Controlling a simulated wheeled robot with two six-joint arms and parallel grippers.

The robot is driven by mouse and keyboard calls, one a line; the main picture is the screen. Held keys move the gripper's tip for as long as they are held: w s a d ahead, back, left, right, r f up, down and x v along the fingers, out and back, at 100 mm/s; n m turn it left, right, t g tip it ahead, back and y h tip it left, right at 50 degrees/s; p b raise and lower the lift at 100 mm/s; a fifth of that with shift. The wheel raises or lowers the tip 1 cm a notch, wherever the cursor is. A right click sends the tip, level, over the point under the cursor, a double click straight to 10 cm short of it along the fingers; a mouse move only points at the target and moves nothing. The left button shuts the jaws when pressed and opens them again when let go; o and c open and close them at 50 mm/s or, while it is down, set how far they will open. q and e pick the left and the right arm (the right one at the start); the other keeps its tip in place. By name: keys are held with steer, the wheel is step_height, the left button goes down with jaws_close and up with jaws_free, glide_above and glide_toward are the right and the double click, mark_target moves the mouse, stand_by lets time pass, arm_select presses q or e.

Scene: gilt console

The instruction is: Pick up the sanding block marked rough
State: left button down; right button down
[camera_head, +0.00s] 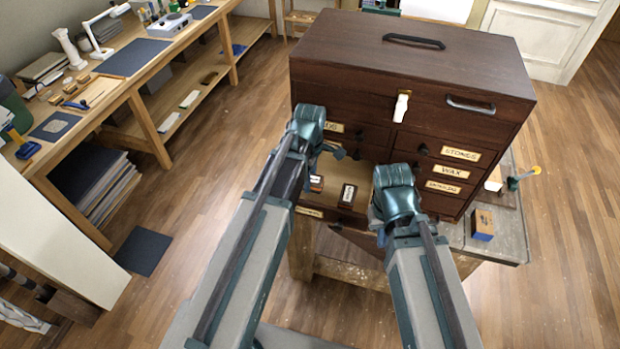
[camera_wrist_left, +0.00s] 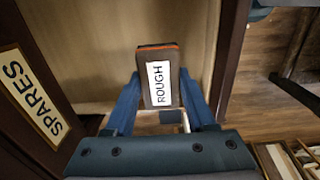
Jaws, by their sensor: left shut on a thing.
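The sanding block marked ROUGH (camera_wrist_left: 158,84) is dark with orange edges and a white label. In the left wrist view it stands between the two blue fingers of my left gripper (camera_wrist_left: 160,78), which is shut on it, over the tan bottom of an open drawer (camera_wrist_left: 95,65). In the head view a block with an orange edge (camera_head: 316,184) shows by my left arm's end, in the open drawer (camera_head: 335,172). Another dark block with a white label (camera_head: 348,195) lies to its right. My right arm's end is at the drawer's right side; its fingers are hidden.
A dark wooden chest (camera_head: 410,70) with labelled drawers stands on a worn bench (camera_head: 495,240). A small orange and blue block (camera_head: 482,225) is on the bench at right. A label reading SPARES (camera_wrist_left: 32,92) is left of the drawer. A long workbench (camera_head: 125,85) stands at left.

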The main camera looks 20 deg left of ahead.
arm_select(q)
step_height(320, 180, up, 8)
steer(key=p, duration=0.6)
steer(key=shift+f+p, duration=0.2)
steer(key=shift+p, duration=0.1)
